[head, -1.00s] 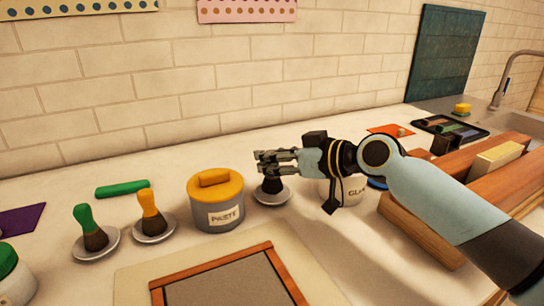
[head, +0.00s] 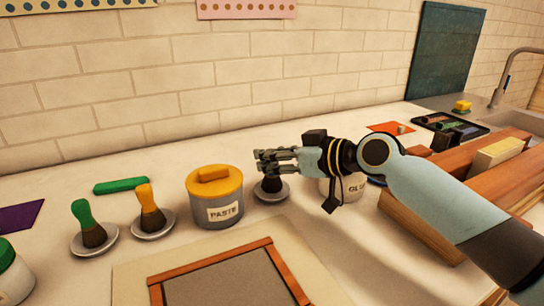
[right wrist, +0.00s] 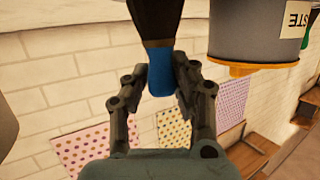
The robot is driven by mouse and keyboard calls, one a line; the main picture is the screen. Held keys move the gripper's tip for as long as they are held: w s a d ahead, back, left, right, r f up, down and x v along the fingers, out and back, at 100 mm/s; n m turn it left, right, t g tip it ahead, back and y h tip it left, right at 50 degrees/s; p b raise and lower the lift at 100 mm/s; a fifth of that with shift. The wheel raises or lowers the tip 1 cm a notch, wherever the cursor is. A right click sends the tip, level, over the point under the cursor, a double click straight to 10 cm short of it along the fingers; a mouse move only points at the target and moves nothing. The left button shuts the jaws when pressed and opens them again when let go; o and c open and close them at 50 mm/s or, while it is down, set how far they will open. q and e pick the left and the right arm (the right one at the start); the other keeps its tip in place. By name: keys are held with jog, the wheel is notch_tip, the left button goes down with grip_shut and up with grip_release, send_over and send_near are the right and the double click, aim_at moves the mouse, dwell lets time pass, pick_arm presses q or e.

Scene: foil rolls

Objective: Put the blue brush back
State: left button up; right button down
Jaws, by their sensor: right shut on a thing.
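The blue brush shows in the right wrist view, its blue handle (right wrist: 161,76) between the fingers and its dark bristles at the top edge. My right gripper (right wrist: 161,82) is shut on that handle. In the head view the right gripper (head: 268,161) is above a small grey saucer (head: 284,194), just right of the paste pot. The dark bristles (head: 271,184) are at the saucer; whether they touch it I cannot tell. The gripper hides the blue handle there. My left gripper is not in view.
The grey paste pot (head: 216,207) with a yellow lid stands close left. Green (head: 86,220) and orange (head: 148,205) brushes stand on saucers further left. A glue pot (head: 350,191) is partly behind my right arm. A wood-framed panel (head: 215,280) lies in front.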

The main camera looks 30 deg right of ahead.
jog(key=shift+f+b, duration=0.4)
jog(key=shift+b, duration=0.05)
dwell(0.3)
jog(key=c, duration=0.5)
grip_release()
dwell(0.6)
jog(key=shift+r+p, duration=3.65)
jog(key=shift+r, duration=0.9)
jog(key=shift+f, duration=0.1)
